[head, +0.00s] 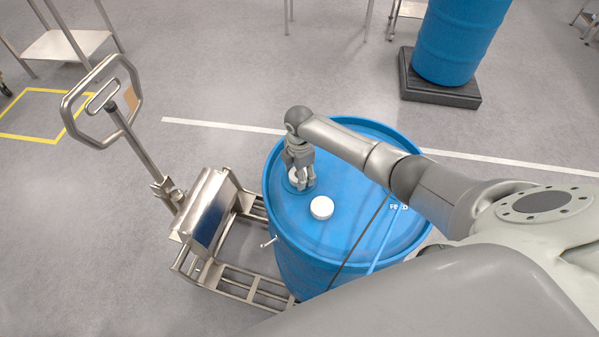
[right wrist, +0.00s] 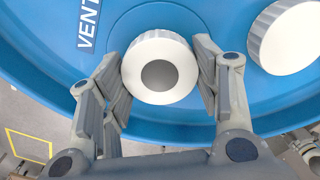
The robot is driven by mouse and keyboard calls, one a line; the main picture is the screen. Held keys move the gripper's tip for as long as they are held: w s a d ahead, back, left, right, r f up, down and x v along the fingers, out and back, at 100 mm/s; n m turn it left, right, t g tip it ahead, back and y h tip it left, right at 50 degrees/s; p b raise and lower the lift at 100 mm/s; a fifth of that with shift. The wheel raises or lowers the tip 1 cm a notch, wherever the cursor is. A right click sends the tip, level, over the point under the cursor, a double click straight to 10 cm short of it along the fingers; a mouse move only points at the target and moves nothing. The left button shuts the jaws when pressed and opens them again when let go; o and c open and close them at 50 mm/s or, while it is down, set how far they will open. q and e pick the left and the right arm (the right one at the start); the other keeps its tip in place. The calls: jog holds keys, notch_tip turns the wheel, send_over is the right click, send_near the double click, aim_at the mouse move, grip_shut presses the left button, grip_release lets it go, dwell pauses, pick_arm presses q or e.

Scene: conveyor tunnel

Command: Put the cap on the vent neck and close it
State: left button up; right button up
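My right gripper (head: 298,183) points down over the left part of the blue drum's top (head: 345,235). In the right wrist view, its fingers (right wrist: 160,72) stand on both sides of a round white cap with a grey centre (right wrist: 158,48) and appear to press on it. The same white piece shows between the fingers in the head view (head: 295,175). The word VENT (right wrist: 89,22) is printed beside it. The vent neck itself is not visible; the cap and fingers cover that spot. My left gripper is not in view.
A second, plain white cap (head: 321,208) sits on the drum top close by; it also shows in the right wrist view (right wrist: 288,38). A steel trolley with a handle (head: 205,215) stands left of the drum. Another blue drum (head: 455,40) stands at the back right.

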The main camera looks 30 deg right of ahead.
jog(key=c, duration=0.4)
jog(key=m+p, duration=0.1)
jog(key=m, duration=0.1)
jog(key=shift+r+m+p, duration=0.1)
jog(key=shift+m+p, duration=0.2)
jog(key=shift+m, duration=0.1)
jog(key=shift+f+m, duration=0.2)
jog(key=shift+m, duration=1)
jog(key=m, duration=0.5)
jog(key=m, duration=0.4)
jog(key=shift+m, duration=0.7)
